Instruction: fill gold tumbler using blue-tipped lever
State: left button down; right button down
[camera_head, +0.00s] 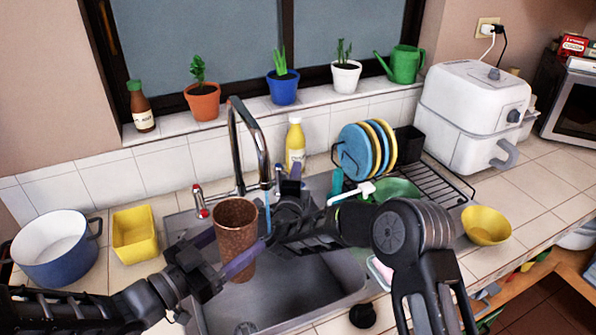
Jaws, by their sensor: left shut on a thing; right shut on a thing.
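The gold tumbler (236,222), brownish gold in the picture, is upright over the sink. My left gripper (238,243) is shut on it, with a purple finger on each side. The faucet (233,140) arches above, its spout (266,184) just right of the tumbler's rim. A thin blue stream, apparently water (267,212), drops from the spout and appears right of the rim; whether any enters is unclear. My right gripper (288,180) is shut at the faucet's right side, on the blue-tipped lever (279,169), which is mostly hidden. The tumbler's inside bottom is hidden.
The red-tipped lever (200,204) stands left of the faucet. A yellow container (134,236) and blue pot (58,250) are on the left counter. A yellow bottle (295,142) and dish rack (440,178) stand behind my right arm. The sink's front (290,297) is open.

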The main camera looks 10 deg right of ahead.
jog(key=c, duration=1.4)
grip_release()
jog(key=shift+o, duration=0.2)
jog(key=v, duration=0.7)
jog(key=shift+s+a, duration=0.15)
jog(key=shift+s, duration=0.1)
